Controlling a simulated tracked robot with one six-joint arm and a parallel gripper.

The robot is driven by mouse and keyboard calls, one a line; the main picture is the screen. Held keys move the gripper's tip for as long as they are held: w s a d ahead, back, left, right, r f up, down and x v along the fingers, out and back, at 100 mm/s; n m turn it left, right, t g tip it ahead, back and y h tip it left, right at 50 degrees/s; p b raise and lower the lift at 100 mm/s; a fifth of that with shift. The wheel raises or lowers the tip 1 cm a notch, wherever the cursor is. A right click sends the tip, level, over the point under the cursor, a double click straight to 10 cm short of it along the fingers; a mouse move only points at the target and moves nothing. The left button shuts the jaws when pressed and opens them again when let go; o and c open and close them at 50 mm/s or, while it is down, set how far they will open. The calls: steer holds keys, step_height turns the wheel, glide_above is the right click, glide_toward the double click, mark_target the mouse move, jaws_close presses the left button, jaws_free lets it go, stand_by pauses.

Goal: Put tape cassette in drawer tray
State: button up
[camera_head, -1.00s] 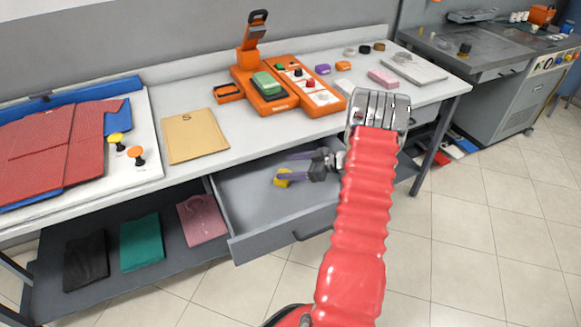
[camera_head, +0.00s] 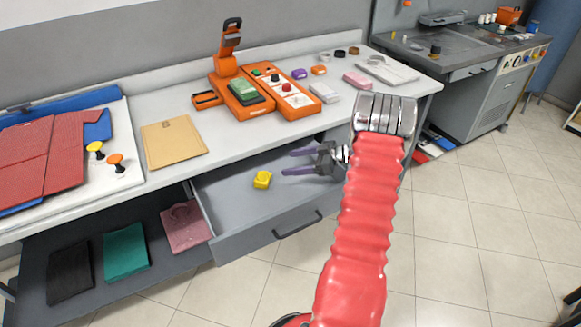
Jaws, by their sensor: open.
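My gripper (camera_head: 292,162) is over the drawer, to the right of the yellow block. Its two purple-grey fingers point left and are spread apart with nothing between them. There is a visible gap between the fingertips and the block. My red arm (camera_head: 365,210) hides the drawer's right end.
The white counter above holds an orange machine (camera_head: 240,108), a tan envelope (camera_head: 172,142), small purple (camera_head: 299,74) and orange (camera_head: 318,70) blocks and a red garment (camera_head: 40,155). Folded cloths, one green (camera_head: 125,252), lie on the shelf below.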

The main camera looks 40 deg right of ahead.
steer(key=shift+s+d+r, duration=0.2)
steer(key=shift+s+d, duration=0.15)
steer(key=shift+s, duration=0.15)
stand_by(0.4)
steer(key=s+a+r+g, duration=0.1)
steer(key=a+r+g, duration=0.1)
steer(key=a+r, duration=0.5)
steer(key=a+r+m+g, duration=0.1)
steer(key=a+r+g, duration=0.25)
steer(key=a, duration=0.75)
steer(key=s+a+r+g, duration=0.1)
steer(key=a+r+g, duration=0.1)
steer(key=a+r, duration=0.6)
steer(key=s+a+r+m+t+h, duration=0.1)
steer(key=s+a+r+m+h, duration=0.1)
steer(key=s+a, duration=0.6)
steer(key=s+a+r+m+h, duration=0.2)
steer(key=s+a+h, duration=0.3)
steer(key=s+a, duration=0.3)
steer(key=s+m, duration=0.1)
steer(key=s, duration=0.3)
steer(key=shift+a+r+t, duration=0.25)
steer(key=shift+t, duration=0.1)
